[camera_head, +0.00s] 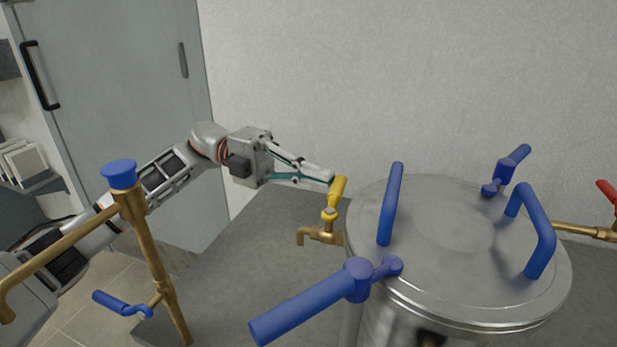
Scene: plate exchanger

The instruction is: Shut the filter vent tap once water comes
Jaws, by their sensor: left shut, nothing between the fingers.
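The filter vent tap is a small brass spout with a yellow lever (337,193), on the left side of the steel filter vessel (450,230). The yellow lever points up, slightly tilted to the right. The brass spout (312,235) points down to the left, and I see no water at it. My left gripper (330,178) is shut and empty, its fingertips at the top of the yellow lever. I cannot tell whether they touch it. My right gripper is not in view.
Blue handles and clamps stand on the vessel lid, one clamp handle (305,307) jutting out to the front left. A brass pipe (150,250) with a blue cap stands at left. A red-handled valve (607,192) is at far right. The grey bench top (250,260) left of the vessel is clear.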

